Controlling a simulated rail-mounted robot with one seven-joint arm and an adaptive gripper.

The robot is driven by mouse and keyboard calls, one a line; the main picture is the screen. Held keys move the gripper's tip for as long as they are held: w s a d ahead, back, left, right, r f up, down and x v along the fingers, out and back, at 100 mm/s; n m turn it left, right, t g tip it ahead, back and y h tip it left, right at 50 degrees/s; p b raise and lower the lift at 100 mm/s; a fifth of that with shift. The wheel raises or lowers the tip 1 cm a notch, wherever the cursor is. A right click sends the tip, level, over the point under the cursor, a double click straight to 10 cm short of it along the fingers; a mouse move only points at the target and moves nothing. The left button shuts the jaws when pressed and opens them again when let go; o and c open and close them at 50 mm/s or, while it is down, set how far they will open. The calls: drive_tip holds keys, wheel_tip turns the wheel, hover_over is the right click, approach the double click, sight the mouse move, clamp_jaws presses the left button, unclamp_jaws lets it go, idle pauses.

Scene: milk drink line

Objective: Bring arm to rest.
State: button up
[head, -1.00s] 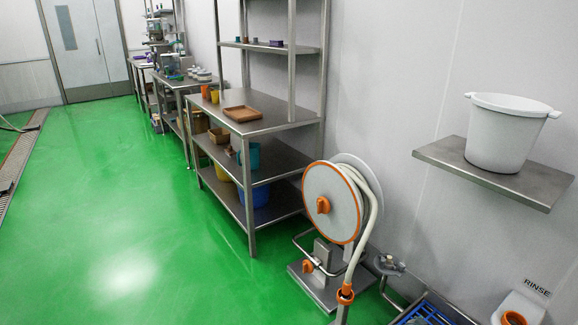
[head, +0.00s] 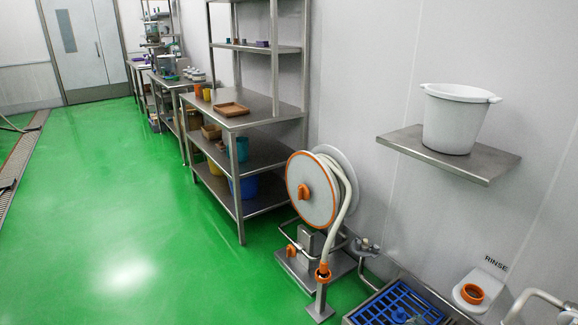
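My gripper and arm are not in view in the head view. The view looks along a wall with a hose reel (head: 311,190), its round face edged in orange and a pale hose wound on it. A white bucket (head: 456,119) stands upright on a steel wall shelf (head: 400,142) at the right.
A steel table (head: 262,108) with shelves holds a brown tray (head: 231,109) and cups. A blue grate (head: 397,306) and an orange-ringed rinse fitting (head: 472,293) are at lower right. The green floor (head: 110,210) is clear up to a drain channel (head: 22,160) at left.

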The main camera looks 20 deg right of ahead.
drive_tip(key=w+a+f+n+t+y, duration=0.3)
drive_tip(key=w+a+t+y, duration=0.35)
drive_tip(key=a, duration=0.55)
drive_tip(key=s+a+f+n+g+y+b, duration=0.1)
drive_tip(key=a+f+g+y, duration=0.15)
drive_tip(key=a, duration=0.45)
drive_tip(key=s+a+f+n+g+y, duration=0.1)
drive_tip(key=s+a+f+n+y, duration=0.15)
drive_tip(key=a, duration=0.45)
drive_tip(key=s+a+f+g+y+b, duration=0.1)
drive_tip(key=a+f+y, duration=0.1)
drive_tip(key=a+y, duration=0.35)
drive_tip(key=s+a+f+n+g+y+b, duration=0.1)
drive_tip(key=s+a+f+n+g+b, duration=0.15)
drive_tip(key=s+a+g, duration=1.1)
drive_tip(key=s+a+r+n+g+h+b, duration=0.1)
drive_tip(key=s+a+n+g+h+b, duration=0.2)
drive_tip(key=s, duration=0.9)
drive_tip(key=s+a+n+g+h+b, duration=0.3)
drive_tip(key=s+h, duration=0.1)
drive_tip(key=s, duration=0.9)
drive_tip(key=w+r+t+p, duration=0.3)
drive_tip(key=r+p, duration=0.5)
drive_tip(key=p, duration=0.5)
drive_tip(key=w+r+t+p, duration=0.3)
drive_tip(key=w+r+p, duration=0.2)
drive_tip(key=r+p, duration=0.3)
drive_tip(key=p, duration=0.4)
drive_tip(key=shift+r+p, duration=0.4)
